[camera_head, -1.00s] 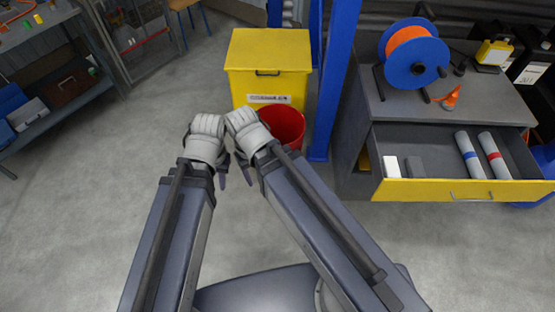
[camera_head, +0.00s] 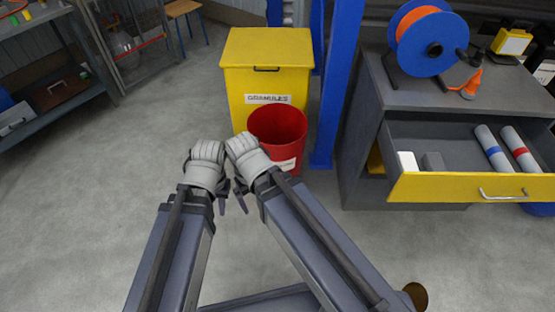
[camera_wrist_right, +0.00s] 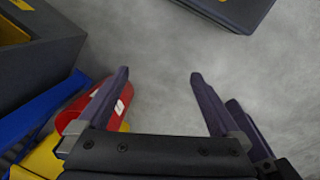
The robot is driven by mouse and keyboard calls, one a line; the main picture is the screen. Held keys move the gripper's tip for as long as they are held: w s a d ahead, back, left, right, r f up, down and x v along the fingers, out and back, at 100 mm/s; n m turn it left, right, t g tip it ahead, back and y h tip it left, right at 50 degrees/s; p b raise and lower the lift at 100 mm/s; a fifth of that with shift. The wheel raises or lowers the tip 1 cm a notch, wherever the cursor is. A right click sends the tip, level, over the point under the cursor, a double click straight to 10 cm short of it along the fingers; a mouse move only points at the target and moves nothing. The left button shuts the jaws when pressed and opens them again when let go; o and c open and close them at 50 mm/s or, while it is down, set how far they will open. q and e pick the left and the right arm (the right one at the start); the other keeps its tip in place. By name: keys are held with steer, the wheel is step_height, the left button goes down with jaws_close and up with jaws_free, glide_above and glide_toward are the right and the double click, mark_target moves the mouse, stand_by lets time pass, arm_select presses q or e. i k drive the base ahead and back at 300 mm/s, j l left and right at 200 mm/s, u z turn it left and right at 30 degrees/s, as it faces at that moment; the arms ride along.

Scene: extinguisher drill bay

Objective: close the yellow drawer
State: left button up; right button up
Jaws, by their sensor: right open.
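The yellow drawer (camera_head: 440,188) is pulled well out of the grey cabinet (camera_head: 356,150) at the right of the head view. Its yellow front has a silver handle (camera_head: 503,194).
A red bucket (camera_head: 277,121) stands before a yellow granules bin (camera_head: 268,50). A blue post (camera_head: 336,80) rises left of the cabinet. A cable reel (camera_head: 437,50) stands on the cabinet top. Grey shelving (camera_head: 60,120) is at the left. The floor before the drawer is clear.

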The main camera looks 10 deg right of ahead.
mark_target(471, 176)
steer(key=z, duration=2.35)
